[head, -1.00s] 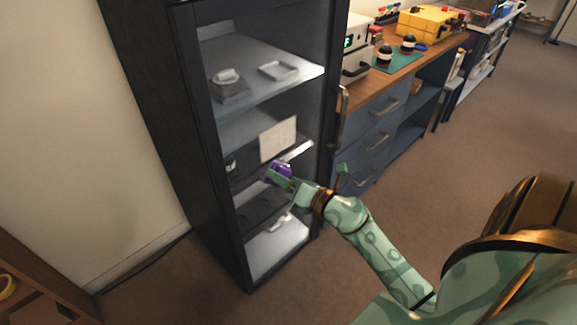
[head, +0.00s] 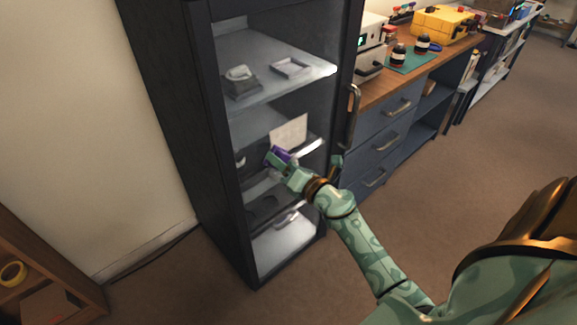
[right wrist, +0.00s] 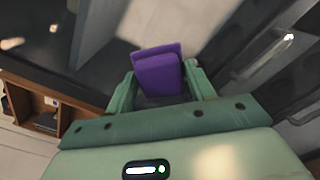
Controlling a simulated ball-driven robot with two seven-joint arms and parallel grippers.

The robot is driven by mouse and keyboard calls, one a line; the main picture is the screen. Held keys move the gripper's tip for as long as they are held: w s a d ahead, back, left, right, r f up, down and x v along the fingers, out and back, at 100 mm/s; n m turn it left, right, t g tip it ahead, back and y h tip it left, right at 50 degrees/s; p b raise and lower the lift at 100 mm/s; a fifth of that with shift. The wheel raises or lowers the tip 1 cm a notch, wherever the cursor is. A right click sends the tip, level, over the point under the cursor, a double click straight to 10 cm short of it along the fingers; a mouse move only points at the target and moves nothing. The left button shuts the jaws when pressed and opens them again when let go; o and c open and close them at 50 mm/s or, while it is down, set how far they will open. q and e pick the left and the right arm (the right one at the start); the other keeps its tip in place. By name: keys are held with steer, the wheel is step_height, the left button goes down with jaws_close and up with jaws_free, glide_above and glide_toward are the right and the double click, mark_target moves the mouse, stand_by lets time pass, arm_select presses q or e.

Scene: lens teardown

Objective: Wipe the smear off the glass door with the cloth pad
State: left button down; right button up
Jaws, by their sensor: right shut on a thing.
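The dark cabinet's glass door (head: 258,107) stands upright in the middle of the head view. A pale, roughly rectangular smear (head: 290,130) shows on its glass at middle height. My right gripper (head: 280,160) is shut on the purple cloth pad (head: 276,155), just below and left of the smear. The pad (right wrist: 158,72) sits between the two fingers in the right wrist view. The pad is at or very near the glass; I cannot tell whether it touches. My left gripper is out of view.
Behind the glass, shelves hold a small grey device (head: 240,82) and a white tray (head: 291,68). A vertical door handle (head: 352,115) is on the right edge. A drawer bench (head: 385,130) stands to the right. A wooden shelf (head: 45,265) is at lower left. Carpet lies open.

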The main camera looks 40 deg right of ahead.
steer(key=shift+w, duration=0.9)
stand_by(0.6)
